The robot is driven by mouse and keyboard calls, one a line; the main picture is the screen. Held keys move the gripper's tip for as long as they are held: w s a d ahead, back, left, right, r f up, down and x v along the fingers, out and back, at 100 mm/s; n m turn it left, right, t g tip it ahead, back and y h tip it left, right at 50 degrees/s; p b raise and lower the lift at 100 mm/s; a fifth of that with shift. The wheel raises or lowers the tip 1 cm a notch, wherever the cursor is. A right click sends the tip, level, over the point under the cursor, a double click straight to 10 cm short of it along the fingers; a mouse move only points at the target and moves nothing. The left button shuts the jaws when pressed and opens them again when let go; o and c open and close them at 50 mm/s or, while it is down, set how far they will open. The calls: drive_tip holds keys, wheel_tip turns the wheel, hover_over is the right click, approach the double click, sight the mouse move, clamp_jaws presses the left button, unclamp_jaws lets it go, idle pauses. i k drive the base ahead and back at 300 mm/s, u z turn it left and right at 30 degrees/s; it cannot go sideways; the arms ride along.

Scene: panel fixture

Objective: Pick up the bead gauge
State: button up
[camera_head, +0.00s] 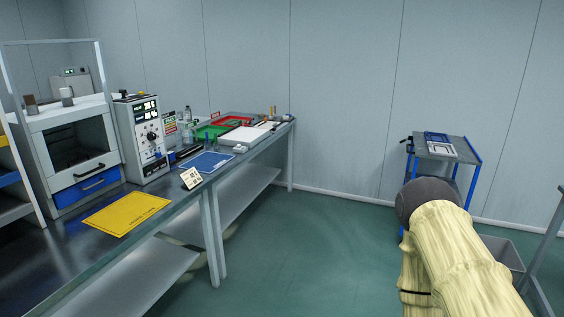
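I cannot tell for sure which thing is the bead gauge. A small cream plate (191,178) with dark marks stands tilted on the bench, between a yellow sheet and a blue mat; whether it is the gauge is unclear. Other small items farther along the bench are too small to name. My arm, in a pale yellow sleeve with a dark rounded joint, fills the lower right, well away from the bench. My gripper does not show in this view.
A long metal bench (60,242) runs along the left. On it are a yellow sheet (126,212), a grey control box (143,137), a blue mat (206,162) and a red tray (233,121). A blue-framed cart (453,142) stands right. Green floor between is clear.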

sight(171, 156)
drive_tip(key=z, duration=0.25)
drive_tip(key=i, duration=1.65)
drive_tip(key=u, duration=0.4)
drive_tip(key=i, duration=1.6)
drive_tip(key=u, duration=1.4)
drive_tip(key=i, duration=0.85)
drive_tip(key=u, duration=0.45)
